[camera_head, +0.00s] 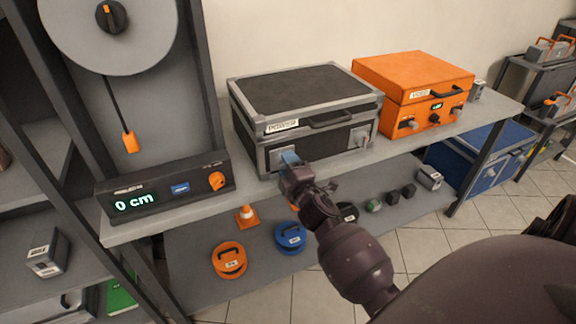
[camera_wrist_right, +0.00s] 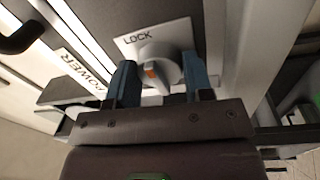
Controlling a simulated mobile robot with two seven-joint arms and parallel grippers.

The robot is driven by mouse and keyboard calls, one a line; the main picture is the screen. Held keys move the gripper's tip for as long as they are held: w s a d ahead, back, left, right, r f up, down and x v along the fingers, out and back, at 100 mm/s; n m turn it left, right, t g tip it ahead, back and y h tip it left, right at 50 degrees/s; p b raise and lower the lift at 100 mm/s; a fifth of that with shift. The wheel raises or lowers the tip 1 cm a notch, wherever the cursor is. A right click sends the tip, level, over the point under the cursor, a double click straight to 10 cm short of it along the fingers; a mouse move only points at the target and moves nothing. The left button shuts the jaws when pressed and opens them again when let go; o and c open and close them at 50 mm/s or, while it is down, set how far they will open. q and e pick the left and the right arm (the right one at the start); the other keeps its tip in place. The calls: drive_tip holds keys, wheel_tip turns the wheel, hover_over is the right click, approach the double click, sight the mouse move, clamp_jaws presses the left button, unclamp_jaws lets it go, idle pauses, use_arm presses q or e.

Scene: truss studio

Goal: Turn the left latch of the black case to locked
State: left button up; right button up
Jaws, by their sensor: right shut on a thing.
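The black case (camera_head: 300,90) with grey metal edges and a "POWER" label stands shut on the upper shelf. Its left latch is mostly hidden by my right gripper (camera_head: 289,160) in the head view. In the right wrist view the left latch (camera_wrist_right: 165,65) is a grey knob with an orange mark, on a light plate with the word LOCK. The blue fingers of my right gripper (camera_wrist_right: 159,82) stand on both sides of the knob and are shut on it. The case's right latch (camera_head: 360,138) shows uncovered. My left gripper is out of view.
An orange case (camera_head: 412,85) stands close to the right of the black case.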

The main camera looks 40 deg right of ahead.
drive_tip(key=shift+m, duration=0.5)
drive_tip(key=o, duration=0.9)
drive_tip(key=v, duration=1.1)
drive_tip(key=shift+w+a, duration=0.1)
